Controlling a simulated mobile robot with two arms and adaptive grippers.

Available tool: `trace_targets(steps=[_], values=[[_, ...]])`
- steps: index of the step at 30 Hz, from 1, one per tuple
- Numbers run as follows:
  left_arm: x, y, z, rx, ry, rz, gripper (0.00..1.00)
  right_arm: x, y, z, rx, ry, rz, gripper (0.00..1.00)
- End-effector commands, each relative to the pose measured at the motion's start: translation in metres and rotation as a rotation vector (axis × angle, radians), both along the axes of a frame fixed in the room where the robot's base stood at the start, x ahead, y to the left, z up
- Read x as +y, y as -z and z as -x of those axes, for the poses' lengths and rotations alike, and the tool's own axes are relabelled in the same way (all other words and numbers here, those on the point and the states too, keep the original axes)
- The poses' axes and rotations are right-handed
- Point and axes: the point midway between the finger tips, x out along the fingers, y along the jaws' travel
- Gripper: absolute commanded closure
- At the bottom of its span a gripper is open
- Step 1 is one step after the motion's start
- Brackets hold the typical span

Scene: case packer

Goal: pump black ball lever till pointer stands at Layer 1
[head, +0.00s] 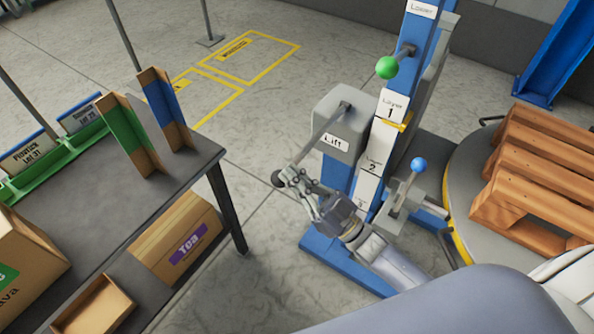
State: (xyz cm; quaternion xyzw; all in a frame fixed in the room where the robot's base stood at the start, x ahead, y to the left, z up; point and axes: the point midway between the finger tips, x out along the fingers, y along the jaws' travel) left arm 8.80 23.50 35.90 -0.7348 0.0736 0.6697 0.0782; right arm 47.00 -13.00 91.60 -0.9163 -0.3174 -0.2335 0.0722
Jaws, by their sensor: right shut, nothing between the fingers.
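The black ball (278,179) is at the end of a grey lever (318,135) that slopes down and left from the grey Lift box (344,122). My right gripper (291,181) is shut and empty, with its fingertips right beside the ball; I cannot tell if they touch it. The yellow pointer (394,125) stands at the lower edge of the Layer 1 plate (391,104), above the Layer 2 plate (374,159). A Layer 3 plate is lower, partly hidden by my right gripper. My left gripper is not in view.
A green ball lever (387,68) and a blue ball lever (418,165) are on the blue column. A wooden pallet (530,180) lies on the round table at right. A dark table (95,225) with cartons stands at left. Floor between is clear.

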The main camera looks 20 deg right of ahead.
Motion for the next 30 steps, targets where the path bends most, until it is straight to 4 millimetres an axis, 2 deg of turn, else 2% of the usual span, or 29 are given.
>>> trace_targets(steps=[1,10,18,30], values=[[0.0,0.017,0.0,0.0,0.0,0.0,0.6,0.0,0.018,0.0,-0.013,0.001,0.024,1.0],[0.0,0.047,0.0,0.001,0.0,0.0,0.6,0.002,0.051,0.001,-0.084,0.001,0.117,1.0],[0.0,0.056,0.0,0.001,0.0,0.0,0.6,0.001,0.061,0.001,-0.111,0.001,0.152,1.0],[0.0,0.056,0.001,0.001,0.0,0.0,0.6,0.001,0.061,0.0,-0.114,0.001,0.155,1.0]])
